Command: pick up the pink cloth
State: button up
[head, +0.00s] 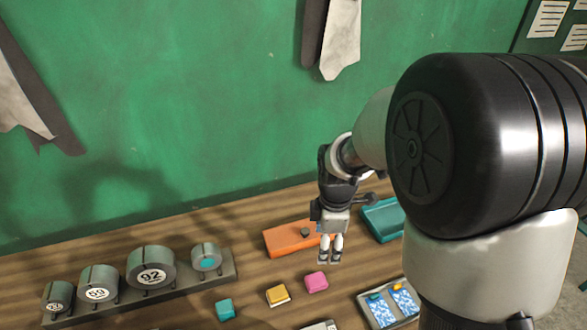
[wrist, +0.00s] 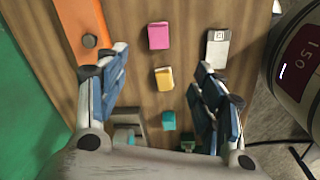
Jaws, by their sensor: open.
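The pink cloth (head: 316,282) looks like a small folded pink square lying flat on the wooden bench. It also shows in the wrist view (wrist: 159,36) at the top centre, fully uncovered. My gripper (head: 330,260) hangs pointing down above the bench, near the pink cloth and a little behind it in the head view. In the wrist view its fingers (wrist: 162,60) are spread apart with nothing held between them. The cloth appears beyond the fingertips, and I see no contact.
A yellow block (head: 278,294) and a teal block (head: 225,308) lie left of the cloth. An orange board (head: 286,239) with a grey knob lies behind. A teal tray (head: 382,220) and a tray of blue-white packs (head: 366,306) stand right. A rack (head: 225,272) holds several round drums.

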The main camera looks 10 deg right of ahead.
notch_tip(320, 180, down, 4)
jog(key=w+n+p, duration=0.2)
jog(key=n, duration=0.1)
jog(key=b, duration=0.2)
send_over(316, 280)
jog(key=d, duration=0.1)
jog(key=shift+n+g, duration=0.3)
jog(key=shift+g, duration=0.1)
notch_tip(316, 280, down, 13)
jog(key=shift+w+r, duration=0.15)
jog(key=f, duration=0.2)
jog(key=a+f+b, duration=0.1)
jog(key=f, duration=0.1)
jog(key=shift+f+b, duration=0.25)
jog(key=shift+b, duration=0.05)
jog(key=shift+f, duration=0.4)
jog(key=shift+c, duration=0.2)
jog(key=c, duration=1.1)
